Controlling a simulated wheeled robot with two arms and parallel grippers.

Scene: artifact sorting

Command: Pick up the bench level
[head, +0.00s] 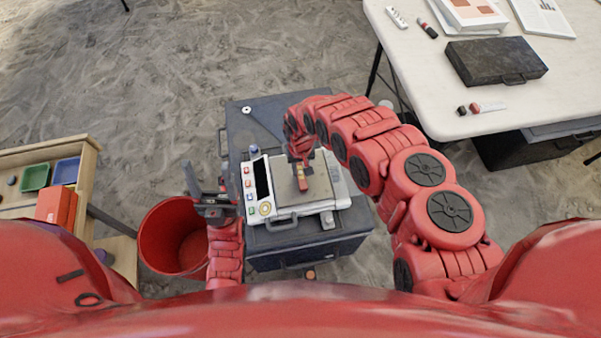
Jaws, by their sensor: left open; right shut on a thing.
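I cannot tell whether the level touches the plate. My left gripper (206,188) is open and empty, left of the device and beside the red bucket.
The device stands on a dark case (240,130). A red bucket (160,262) is at left, near a wooden shelf (50,148) with green and blue trays. A white table (440,110) at upper right holds a black case (497,60), papers and markers.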

